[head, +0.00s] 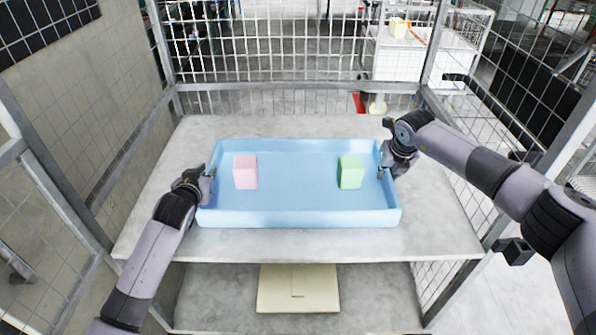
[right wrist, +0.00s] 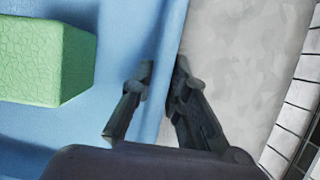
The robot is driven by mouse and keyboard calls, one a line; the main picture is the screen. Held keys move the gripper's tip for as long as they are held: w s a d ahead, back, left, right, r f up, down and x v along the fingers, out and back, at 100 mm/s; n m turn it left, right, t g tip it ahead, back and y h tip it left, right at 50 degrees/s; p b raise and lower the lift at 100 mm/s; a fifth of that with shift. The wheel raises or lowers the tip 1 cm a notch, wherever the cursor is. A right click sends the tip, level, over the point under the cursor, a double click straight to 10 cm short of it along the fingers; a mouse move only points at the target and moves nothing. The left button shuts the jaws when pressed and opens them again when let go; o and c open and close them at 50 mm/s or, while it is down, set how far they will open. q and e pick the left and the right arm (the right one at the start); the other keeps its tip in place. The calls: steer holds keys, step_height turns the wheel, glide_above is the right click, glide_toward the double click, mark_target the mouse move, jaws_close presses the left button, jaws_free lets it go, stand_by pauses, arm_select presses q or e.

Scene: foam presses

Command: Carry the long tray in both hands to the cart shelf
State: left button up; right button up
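The long tray (head: 300,219) is light blue and shallow, and lies level on a grey table inside a wire cage. A pink block (head: 245,172) stands in its left part and a green block (head: 350,171) in its right part. My left gripper (head: 209,182) is at the tray's left end wall; its fingers are too small to tell open from shut. My right gripper (head: 384,170) is at the right end wall. In the right wrist view its fingers (right wrist: 165,72) close on the wall from both sides. The green block (right wrist: 45,60) shows beside it.
The grey table top (head: 290,243) is bare around the tray. Mesh panels and posts (head: 290,87) enclose the back and sides. A beige board (head: 298,290) lies on the lower shelf.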

arm_select(q)
steer(key=o, duration=0.4)
steer(key=shift+c, duration=0.2)
arm_select(e)
steer(key=o, duration=0.4)
steer(key=shift+r, duration=0.1)
steer(key=shift+c, duration=0.2)
arm_select(q)
steer(key=shift+s, duration=0.1)
steer(key=v, duration=1.1)
steer(key=shift+r, duration=0.1)
steer(key=shift+s+r, duration=0.2)
steer(key=shift+s, duration=0.15)
arm_select(e)
steer(key=shift+r, duration=0.1)
steer(key=v, duration=1.1)
steer(key=shift+s+r, duration=0.25)
steer(key=shift+r, duration=0.1)
steer(key=shift+f, duration=0.1)
